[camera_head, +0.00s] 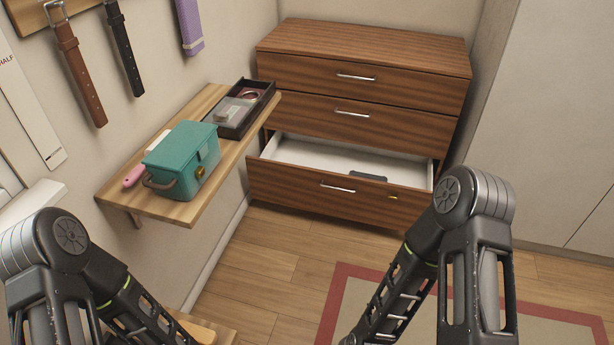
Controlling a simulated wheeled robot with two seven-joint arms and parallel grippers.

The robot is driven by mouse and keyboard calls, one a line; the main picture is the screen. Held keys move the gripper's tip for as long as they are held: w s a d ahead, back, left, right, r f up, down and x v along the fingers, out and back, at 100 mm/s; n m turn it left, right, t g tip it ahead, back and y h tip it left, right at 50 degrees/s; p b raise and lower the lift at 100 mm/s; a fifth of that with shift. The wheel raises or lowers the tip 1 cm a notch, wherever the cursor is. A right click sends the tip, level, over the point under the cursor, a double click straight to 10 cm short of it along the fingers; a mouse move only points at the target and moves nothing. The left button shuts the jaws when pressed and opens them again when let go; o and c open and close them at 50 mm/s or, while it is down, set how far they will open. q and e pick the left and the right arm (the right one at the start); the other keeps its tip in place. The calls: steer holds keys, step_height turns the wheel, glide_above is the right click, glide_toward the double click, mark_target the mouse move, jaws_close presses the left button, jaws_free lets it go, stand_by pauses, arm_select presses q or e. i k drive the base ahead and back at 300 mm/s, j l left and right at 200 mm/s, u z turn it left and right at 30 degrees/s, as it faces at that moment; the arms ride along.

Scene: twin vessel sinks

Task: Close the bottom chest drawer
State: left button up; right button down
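A brown wooden chest (364,60) with silver handles stands against the back wall. Its bottom drawer (310,195) is pulled out and shows a white inside with a dark flat object (368,176) in it. The two drawers above it, the top one (400,85) and the middle one (400,126), are shut. My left arm comes in at the lower left and my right arm at the lower right, both in front of and apart from the chest. Both grippers are below the picture's edge and do not show.
A wooden wall shelf (180,211) juts out left of the chest, near the open drawer. It holds a teal box (180,160) and a dark tray (262,105). Belts (83,70) hang on the left wall. The floor (255,262) before the drawer is clear, with a red-bordered rug (338,290).

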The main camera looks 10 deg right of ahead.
mark_target(305, 173)
steer(key=i+l+u, duration=0.15)
steer(key=u, duration=0.3)
steer(key=i+l+u, duration=0.1)
steer(key=l+u, duration=1.05)
steer(key=l, duration=1.6)
